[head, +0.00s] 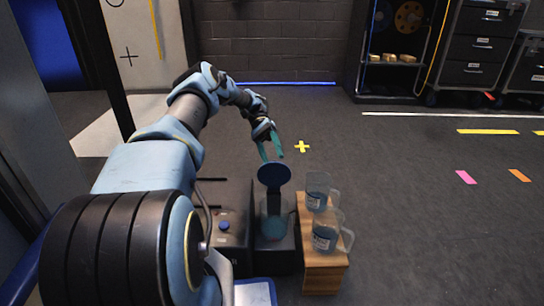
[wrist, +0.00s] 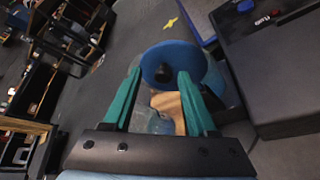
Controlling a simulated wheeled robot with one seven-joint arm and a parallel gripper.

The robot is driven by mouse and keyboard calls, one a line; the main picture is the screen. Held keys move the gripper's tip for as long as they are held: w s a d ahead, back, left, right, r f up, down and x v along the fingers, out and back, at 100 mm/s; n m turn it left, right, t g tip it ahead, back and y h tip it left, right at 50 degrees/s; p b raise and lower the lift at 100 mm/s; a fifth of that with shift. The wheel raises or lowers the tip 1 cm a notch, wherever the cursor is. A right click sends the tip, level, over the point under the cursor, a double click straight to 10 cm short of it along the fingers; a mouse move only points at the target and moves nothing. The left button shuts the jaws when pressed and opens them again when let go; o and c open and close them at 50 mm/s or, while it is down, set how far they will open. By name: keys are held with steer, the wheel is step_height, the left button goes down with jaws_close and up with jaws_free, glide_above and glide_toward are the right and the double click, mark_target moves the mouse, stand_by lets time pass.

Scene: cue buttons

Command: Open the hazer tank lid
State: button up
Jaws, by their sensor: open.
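The hazer (head: 240,245) is a black machine on the floor, just right of my arm in the head view. Its round blue lid (head: 274,173) stands raised on a dark stem above the blue tank opening (head: 273,227), which shows uncovered. My gripper (head: 270,149) is just beyond the lid's top edge, its teal fingers apart. In the wrist view the lid (wrist: 188,58) faces me with a black knob (wrist: 163,73) on it. The open fingers of my gripper (wrist: 157,80) lie either side of the knob. I cannot tell whether they touch the lid.
Two clear jugs, one behind (head: 318,190) and one in front (head: 325,236), stand on a wooden block (head: 322,270) right of the hazer. A blue button (head: 225,226) is on the hazer's left part. Drawer cases (head: 475,45) stand at the back right.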

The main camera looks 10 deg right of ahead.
step_height(320, 180, up, 9)
steer(key=p, duration=0.8)
steer(key=shift+r, duration=0.15)
steer(key=s+a+r+n+t+y, duration=0.1)
steer(key=s+a+r+n+t, duration=0.2)
steer(key=s+a+r+t, duration=0.45)
steer(key=s+a+r+n+t+y, duration=0.1)
steer(key=s+a+r+n+t, duration=0.3)
steer(key=s+a+t, duration=0.6)
step_height(320, 180, up, 34)
steer(key=s+d+g+p, duration=0.1)
steer(key=g+p, duration=0.1)
steer(key=p, duration=3.2)
